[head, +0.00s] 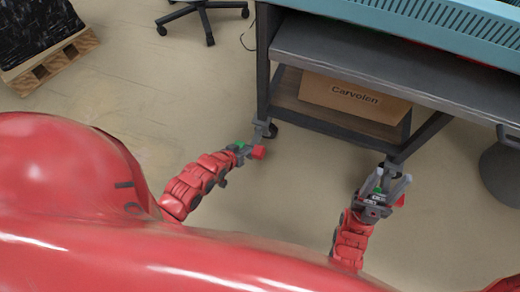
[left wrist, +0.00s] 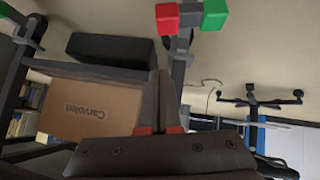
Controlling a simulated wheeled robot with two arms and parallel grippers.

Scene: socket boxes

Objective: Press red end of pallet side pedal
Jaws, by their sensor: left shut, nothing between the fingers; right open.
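A pedal with a red end (head: 259,152) and a green end (head: 239,146) is by the front left leg of the grey cart, low over the floor. In the left wrist view its red end (left wrist: 167,18) and green end (left wrist: 215,14) are at the top, on a grey bar. My left gripper (head: 246,149) is shut and empty, close to the pedal; I cannot tell whether it touches. Its fingers (left wrist: 160,80) point toward the pedal in the left wrist view. My right gripper (head: 396,178) is open near the cart's front right leg, beside a second red-and-green pedal, partly hidden.
The cart (head: 380,70) carries a blue-green crate (head: 440,28) on top and a cardboard box marked Carvolen (head: 350,99) on its lower shelf. A wooden pallet (head: 52,62) and a chair base (head: 205,17) stand at the back left. Floor between the arms is clear.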

